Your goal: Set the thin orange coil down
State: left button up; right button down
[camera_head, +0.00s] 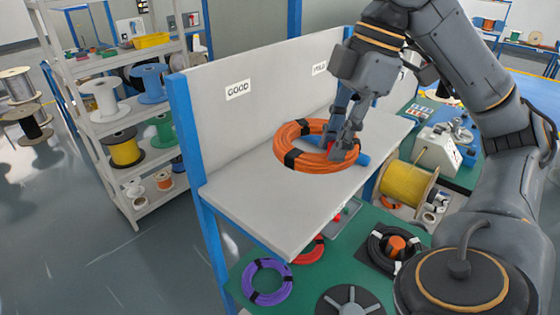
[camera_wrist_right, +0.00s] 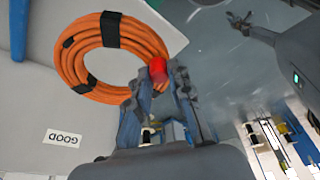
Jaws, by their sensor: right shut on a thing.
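The orange coil (camera_head: 293,160) has black bands and is at the grey shelf (camera_head: 240,205) below the GOOD sign (camera_head: 237,90). I cannot tell whether it touches the shelf or hangs just above it. My right gripper (camera_head: 341,150) is shut on the coil's right side. In the right wrist view the coil (camera_wrist_right: 75,62) reaches up and left from my right gripper (camera_wrist_right: 158,90). A red piece (camera_wrist_right: 157,70) shows at the fingers there.
A blue upright (camera_head: 190,140) and a grey back panel (camera_head: 270,90) bound the shelf. The shelf's front left is clear. On the green surface below lie a purple coil (camera_head: 267,282) and a black coil (camera_head: 385,243). A yellow spool (camera_head: 405,183) stands at right.

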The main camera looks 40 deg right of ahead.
aim_at(293, 137)
jog(key=w+f, duration=0.2)
jog(key=w, duration=0.1)
jog(key=w+f, duration=0.3)
jog(key=w, duration=0.1)
jog(key=w+d+f, duration=0.1)
jog(key=w+f, duration=0.2)
jog(key=shift+w+d, duration=0.1)
jog(key=shift+w, duration=0.3)
jog(key=x, duration=0.2)
jog(key=d+x, duration=0.1)
jog(key=x, duration=0.1)
jog(key=shift+w+b, duration=0.1)
jog(key=shift+b, duration=0.2)
pick_arm(q)
jog(key=shift+s+a+f, duration=0.1)
jog(key=shift+s+f, duration=0.15)
jog(key=shift+s, duration=0.6)
pick_arm(e)
jog(key=c, duration=1.2)
grip_release()
pick_arm(q)
jog(key=shift+w, duration=0.15)
